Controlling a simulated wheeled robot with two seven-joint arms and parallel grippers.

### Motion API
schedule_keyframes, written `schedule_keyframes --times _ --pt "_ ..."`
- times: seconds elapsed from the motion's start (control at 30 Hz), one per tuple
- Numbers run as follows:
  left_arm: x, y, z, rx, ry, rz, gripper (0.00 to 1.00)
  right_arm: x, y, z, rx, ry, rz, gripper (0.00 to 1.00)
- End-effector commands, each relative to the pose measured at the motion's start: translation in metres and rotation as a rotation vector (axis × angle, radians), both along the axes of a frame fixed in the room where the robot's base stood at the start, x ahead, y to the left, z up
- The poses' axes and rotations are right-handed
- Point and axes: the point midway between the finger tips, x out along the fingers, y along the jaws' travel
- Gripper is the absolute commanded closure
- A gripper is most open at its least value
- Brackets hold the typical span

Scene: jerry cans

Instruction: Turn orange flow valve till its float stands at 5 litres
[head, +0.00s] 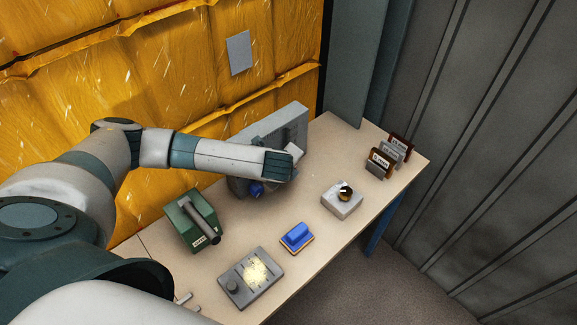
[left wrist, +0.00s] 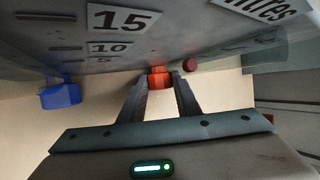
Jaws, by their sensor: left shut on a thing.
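A grey gauge tank (head: 288,124) stands at the back of the table against the yellow wall. In the left wrist view its face (left wrist: 190,45) carries the labels 15, 10 and 5 and part of the word litres. My left gripper (left wrist: 160,80) is shut on the orange valve (left wrist: 160,78) below that face. A blue knob (left wrist: 60,95) is to the left of the valve and a dark red knob (left wrist: 189,64) to its right. In the head view my left gripper (head: 293,158) hides the valve. I cannot make out the float. My right gripper is not visible.
On the table (head: 305,205) are a green can (head: 185,222), a grey box with a lit panel (head: 232,284), a blue block on an orange base (head: 296,235), a white box with a dark knob (head: 341,203) and small signs (head: 379,165). The table is clear between them.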

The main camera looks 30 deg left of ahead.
Motion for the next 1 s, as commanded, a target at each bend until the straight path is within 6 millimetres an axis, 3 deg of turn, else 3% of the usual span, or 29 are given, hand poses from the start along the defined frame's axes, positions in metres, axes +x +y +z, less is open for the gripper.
schedule_keyframes --times 0.27,0.3,0.37,0.77,1.0 --pt "0.000 0.000 0.000 0.000 0.001 0.000 0.93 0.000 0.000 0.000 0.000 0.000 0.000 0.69" --pt "-0.001 0.000 0.000 0.000 0.002 0.001 0.63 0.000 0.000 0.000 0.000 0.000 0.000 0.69" --pt "-0.001 0.000 0.000 0.000 0.002 0.001 0.52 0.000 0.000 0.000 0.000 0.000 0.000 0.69" --pt "-0.001 0.000 0.001 0.001 0.002 0.001 0.52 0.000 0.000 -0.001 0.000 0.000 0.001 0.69" --pt "-0.011 -0.003 0.013 -0.001 0.001 0.000 0.52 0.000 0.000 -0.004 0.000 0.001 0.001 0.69"
